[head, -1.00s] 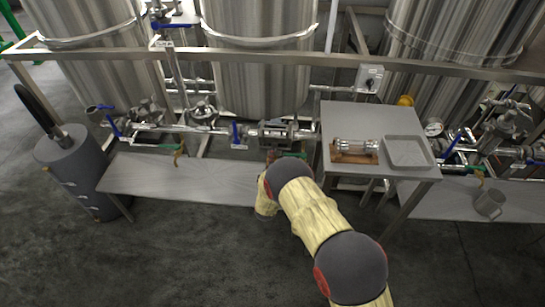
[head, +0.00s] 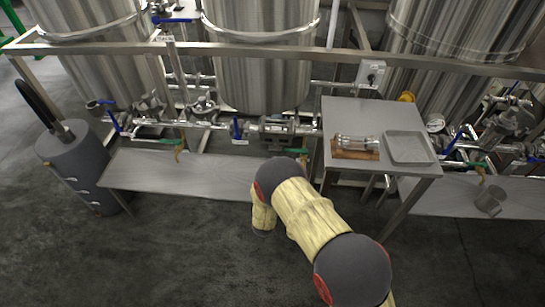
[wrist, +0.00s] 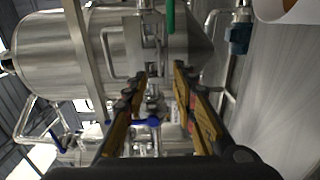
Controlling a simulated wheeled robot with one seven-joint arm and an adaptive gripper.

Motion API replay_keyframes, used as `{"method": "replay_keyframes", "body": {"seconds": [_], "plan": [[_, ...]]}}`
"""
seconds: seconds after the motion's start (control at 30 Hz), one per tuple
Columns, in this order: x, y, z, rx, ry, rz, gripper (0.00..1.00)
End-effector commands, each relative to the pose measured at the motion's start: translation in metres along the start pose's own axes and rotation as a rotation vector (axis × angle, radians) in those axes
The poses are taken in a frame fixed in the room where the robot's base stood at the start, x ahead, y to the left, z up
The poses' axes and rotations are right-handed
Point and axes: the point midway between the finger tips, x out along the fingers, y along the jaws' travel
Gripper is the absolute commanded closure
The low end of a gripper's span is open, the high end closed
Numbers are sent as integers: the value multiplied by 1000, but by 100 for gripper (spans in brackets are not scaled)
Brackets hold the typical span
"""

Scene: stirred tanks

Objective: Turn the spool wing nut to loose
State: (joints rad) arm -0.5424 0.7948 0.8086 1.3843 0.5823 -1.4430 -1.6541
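The steel pipe section with clamps (head: 277,127), probably the spool, sits in the line in front of the middle tank. Its wing nut is too small to make out. In the wrist view my gripper (wrist: 160,75) is open, its two dark and orange fingers apart with nothing held between them. Pipe fittings (wrist: 152,106) and a blue lever (wrist: 147,122) show beyond the gap, apparently farther off. In the head view my arm's own links hide the gripper, in front of the low bench and just below the pipe line. I cannot tell its distance from the wing nut.
A steel table (head: 353,108) right of my arm holds a clear tube on a wooden block (head: 357,147) and a tray (head: 408,147). A low bench (head: 160,174) runs under the pipes. A rail (head: 270,55) crosses the tanks. A grey cylinder (head: 75,160) stands left. Front floor is clear.

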Motion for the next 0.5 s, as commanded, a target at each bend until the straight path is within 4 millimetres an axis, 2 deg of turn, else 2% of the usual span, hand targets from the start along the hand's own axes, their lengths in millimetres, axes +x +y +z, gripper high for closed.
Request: {"method": "replay_keyframes", "body": {"seconds": [0.03,0.2,0.5], "plan": [[-10,0,-1,-2,3,0,73],[-32,0,-1,0,1,0,73],[-41,0,0,0,0,1,73]]}}
